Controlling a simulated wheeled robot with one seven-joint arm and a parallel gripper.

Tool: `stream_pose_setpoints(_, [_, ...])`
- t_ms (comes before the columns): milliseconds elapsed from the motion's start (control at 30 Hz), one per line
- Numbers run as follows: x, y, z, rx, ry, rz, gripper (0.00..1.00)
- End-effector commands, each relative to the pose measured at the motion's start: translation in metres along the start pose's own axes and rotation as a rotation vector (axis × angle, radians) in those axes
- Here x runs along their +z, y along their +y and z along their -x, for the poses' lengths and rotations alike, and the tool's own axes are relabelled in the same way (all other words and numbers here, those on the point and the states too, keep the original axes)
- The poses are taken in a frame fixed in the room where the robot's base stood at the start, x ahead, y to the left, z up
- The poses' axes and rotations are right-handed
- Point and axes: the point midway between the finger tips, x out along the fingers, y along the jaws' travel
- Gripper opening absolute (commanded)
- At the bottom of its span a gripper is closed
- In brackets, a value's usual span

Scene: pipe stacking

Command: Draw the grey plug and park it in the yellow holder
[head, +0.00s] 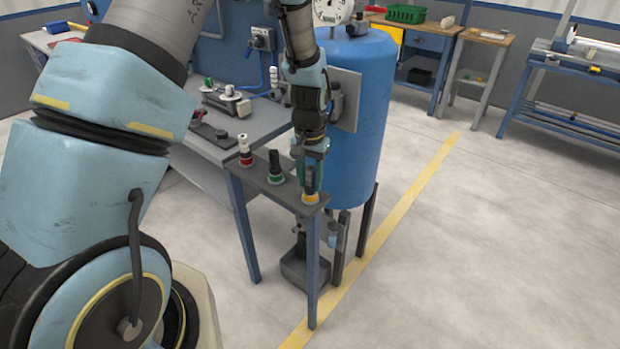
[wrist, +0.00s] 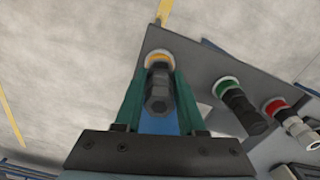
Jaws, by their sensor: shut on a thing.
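The grey plug (wrist: 158,92) is between the green fingers of my gripper (wrist: 160,76) in the wrist view. My gripper is shut on it. Its lower end meets the yellow holder (wrist: 158,59), and it looks upright there; how deep it sits is hidden. In the head view my gripper (head: 311,176) points down over the yellow holder (head: 310,198) at the near corner of a small grey shelf, and its fingers cover most of the plug.
On the same shelf, a dark plug (wrist: 240,104) stands in the green holder (wrist: 225,87), and another plug (wrist: 296,127) stands in the red holder (wrist: 275,107). A blue tank (head: 365,110) stands close behind my gripper. The floor at right is clear.

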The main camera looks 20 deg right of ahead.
Motion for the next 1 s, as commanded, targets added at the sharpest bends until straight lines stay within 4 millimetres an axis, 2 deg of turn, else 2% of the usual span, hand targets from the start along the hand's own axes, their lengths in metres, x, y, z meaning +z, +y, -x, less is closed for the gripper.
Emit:
stream_pose_setpoints(367, [-0.0003, 0.0000, -0.0042, 0.000, 0.001, 0.000, 0.00])
stream_pose_setpoints(400, [-0.0003, 0.0000, -0.0042, 0.000, 0.001, 0.000, 0.40])
stream_pose_setpoints(700, [-0.0001, 0.0000, -0.0043, 0.000, 0.000, 0.000, 0.74])
stream_pose_setpoints(1000, [-0.0002, 0.0001, -0.0027, 0.000, 0.000, 0.000, 0.74])
